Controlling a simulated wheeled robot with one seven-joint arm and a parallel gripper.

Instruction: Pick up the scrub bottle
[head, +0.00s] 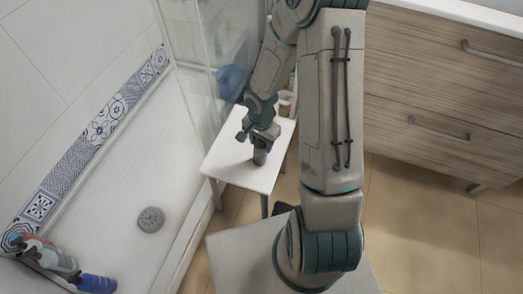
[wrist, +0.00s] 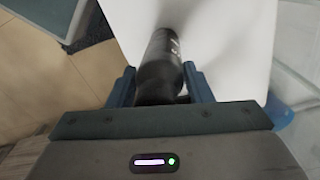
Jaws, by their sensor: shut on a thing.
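The scrub bottle (head: 260,157) shows as a dark grey, roughly cylindrical bottle at the white cart top (head: 232,170) in the head view. My gripper (head: 262,137) reaches down over it from above and hides its upper part. In the wrist view the bottle (wrist: 161,68) is dark, with small pale marks too blurred to read. It lies between the two blue fingers of my gripper (wrist: 160,72), which are shut on it. The white cart top (wrist: 225,35) is behind it. I cannot tell whether the bottle's base touches the cart top.
A pinkish cup (head: 286,103) and a blue round thing (head: 232,82) are near the cart's back. The glass shower screen (head: 190,35) is close on the left. Several bottles, one blue (head: 97,283), are at the shower's lower left. A wooden drawer cabinet (head: 435,95) stands right.

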